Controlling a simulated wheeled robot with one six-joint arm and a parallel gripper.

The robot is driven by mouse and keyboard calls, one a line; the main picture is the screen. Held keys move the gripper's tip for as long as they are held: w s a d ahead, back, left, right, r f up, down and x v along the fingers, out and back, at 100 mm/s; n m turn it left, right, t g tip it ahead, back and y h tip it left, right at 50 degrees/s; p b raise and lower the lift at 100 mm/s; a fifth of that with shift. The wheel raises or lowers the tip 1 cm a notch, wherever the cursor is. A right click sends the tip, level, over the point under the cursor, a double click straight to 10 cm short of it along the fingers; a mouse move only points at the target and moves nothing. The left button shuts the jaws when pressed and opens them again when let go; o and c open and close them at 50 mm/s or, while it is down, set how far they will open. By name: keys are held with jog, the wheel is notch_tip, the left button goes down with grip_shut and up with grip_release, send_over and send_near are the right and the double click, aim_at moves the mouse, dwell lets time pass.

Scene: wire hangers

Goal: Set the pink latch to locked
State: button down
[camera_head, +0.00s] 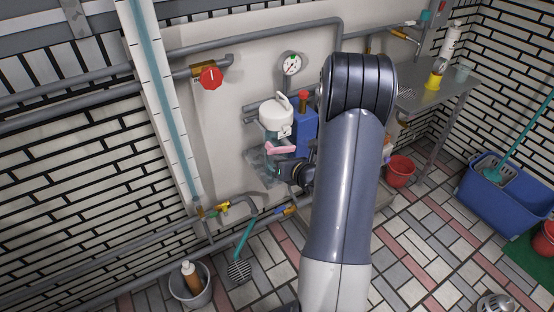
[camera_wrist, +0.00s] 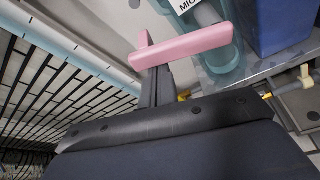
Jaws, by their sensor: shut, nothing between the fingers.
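The pink latch (camera_head: 281,148) is a short bar at the front of a white-topped filter housing (camera_head: 276,118) on the back wall. In the wrist view the latch (camera_wrist: 185,46) is large and close, tilted up to the right, with a short pink stub at its left end. Part of a teal translucent bowl (camera_wrist: 226,62) and a white label show behind it. My gripper (camera_head: 288,168) is just below the latch in the head view. In the wrist view its dark shut fingers (camera_wrist: 157,80) reach the latch's underside near its left part; I cannot tell if they touch.
A blue container (camera_head: 305,135) stands right beside the housing. A gauge (camera_head: 291,64) and a red valve knob (camera_head: 210,77) are on the wall above. Pipes (camera_head: 270,38) run along the wall. My arm hides the area to the right.

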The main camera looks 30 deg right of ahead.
aim_at(282, 147)
jog(key=r+m+p, duration=0.1)
jog(key=r+m+y+p, duration=0.1)
jog(key=shift+d+r+p, duration=0.1)
jog(key=shift+d+p, duration=0.15)
jog(key=shift+p, duration=0.1)
jog(key=r+m+p, duration=0.1)
jog(key=d+r+m+y+p, duration=0.1)
jog(key=m, duration=0.1)
jog(key=shift+t+y+p, duration=0.3)
jog(key=shift+t+p, duration=0.1)
jog(key=d+m+p, duration=0.1)
jog(key=d+r+m+t+y+p, duration=0.1)
jog(key=m, duration=0.1)
jog(key=d+m+p, duration=0.1)
jog(key=m, duration=0.1)
jog(key=shift+w+d+r+y, duration=0.1)
jog(key=shift+d+r+y, duration=0.2)
jog(key=shift+r, duration=0.1)
